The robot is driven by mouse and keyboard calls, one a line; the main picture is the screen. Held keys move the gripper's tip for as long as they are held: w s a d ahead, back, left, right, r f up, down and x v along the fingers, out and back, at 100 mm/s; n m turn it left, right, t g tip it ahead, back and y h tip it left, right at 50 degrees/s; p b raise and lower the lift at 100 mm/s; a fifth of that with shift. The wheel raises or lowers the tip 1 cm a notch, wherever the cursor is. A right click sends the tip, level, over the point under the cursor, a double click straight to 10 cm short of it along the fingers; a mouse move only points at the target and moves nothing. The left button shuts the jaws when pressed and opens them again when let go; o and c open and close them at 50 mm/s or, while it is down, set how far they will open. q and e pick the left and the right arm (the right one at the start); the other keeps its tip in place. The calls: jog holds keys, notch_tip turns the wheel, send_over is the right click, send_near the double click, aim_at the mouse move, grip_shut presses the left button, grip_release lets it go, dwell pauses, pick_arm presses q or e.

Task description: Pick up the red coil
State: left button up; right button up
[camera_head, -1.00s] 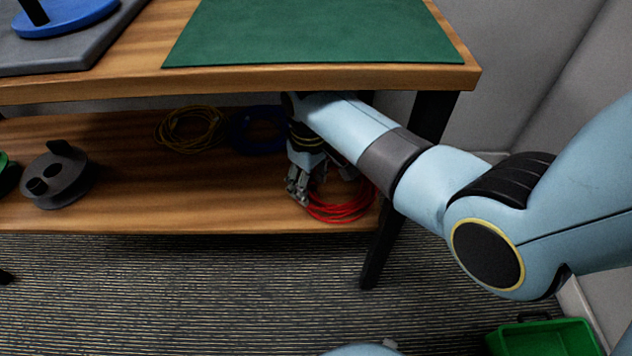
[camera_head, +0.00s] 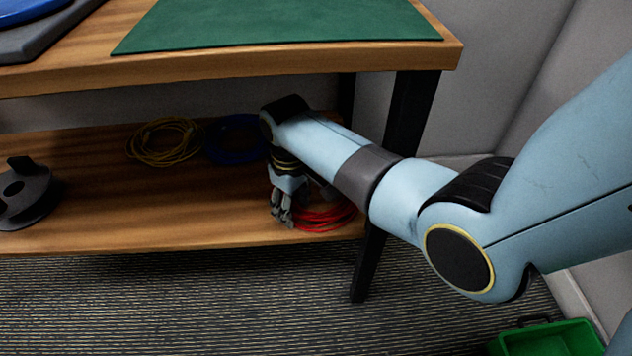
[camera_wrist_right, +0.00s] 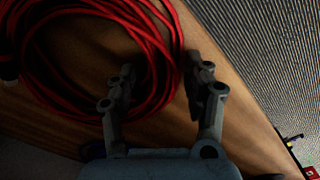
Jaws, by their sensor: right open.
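The red coil (camera_head: 325,216) lies on the lower wooden shelf at its right end, near the table leg. My right gripper (camera_head: 283,216) is at the coil's left side, pointing down, and its arm hides part of the coil. In the right wrist view, the red coil (camera_wrist_right: 150,50) fills the upper left. The right gripper (camera_wrist_right: 162,78) is open there, with one finger over the inside of the ring and the other just outside it, so strands run between the fingertips. I cannot tell whether the fingers touch the coil. My left gripper is not in view.
A yellow coil (camera_head: 165,142) and a blue coil (camera_head: 233,138) lie farther left on the shelf. A dark spool (camera_head: 28,196) stands at the far left. The tabletop with a green mat (camera_head: 280,25) overhangs the shelf. A black table leg (camera_head: 373,262) stands close right. A green bin (camera_head: 548,338) is on the floor.

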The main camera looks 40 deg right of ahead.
jog(key=shift+f, duration=0.25)
grip_shut()
dwell(0.4)
